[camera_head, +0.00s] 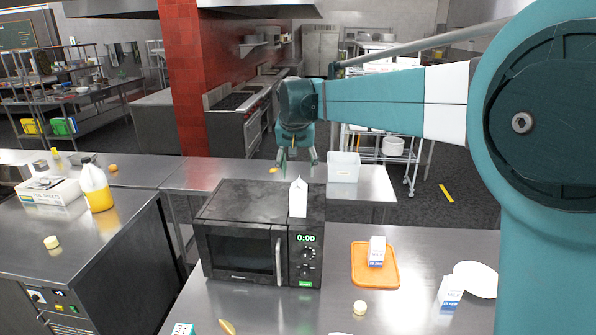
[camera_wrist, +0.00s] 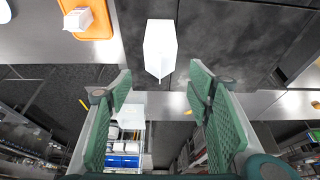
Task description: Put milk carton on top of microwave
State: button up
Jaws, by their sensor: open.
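A white milk carton (camera_head: 298,198) stands upright on top of the black microwave (camera_head: 243,206), near its right side. In the wrist view the carton (camera_wrist: 160,45) rests on the dark microwave top (camera_wrist: 225,30), just beyond my fingertips. My gripper (camera_head: 297,161) is open and empty, with its fingers spread apart, above and behind the carton. The wrist view shows both green-padded fingers (camera_wrist: 160,72) apart with nothing between them.
An orange tray (camera_head: 360,274) with another small carton (camera_head: 377,250) lies right of the microwave. A further carton (camera_head: 450,291) and a white plate (camera_head: 476,278) are farther right. A juice jug (camera_head: 95,186) stands left.

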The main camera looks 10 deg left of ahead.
jog(key=shift+d, duration=0.1)
dwell(0.6)
jog(key=s+d+r+t, duration=0.1)
jog(key=s+d+r, duration=0.1)
jog(key=s+d, duration=2)
jog(key=s+d+f, duration=0.3)
jog(key=s+f, duration=0.1)
jog(key=s, duration=0.4)
jog(key=s+d+f+t, duration=0.1)
jog(key=s+d+f, duration=0.2)
jog(key=s+f, duration=0.2)
jog(key=s+d+f, duration=0.3)
jog(key=s+f, duration=0.1)
jog(key=s, duration=0.7)
jog(key=shift+s+d+f+t, duration=0.3)
jog(key=shift+s+d+t, duration=0.1)
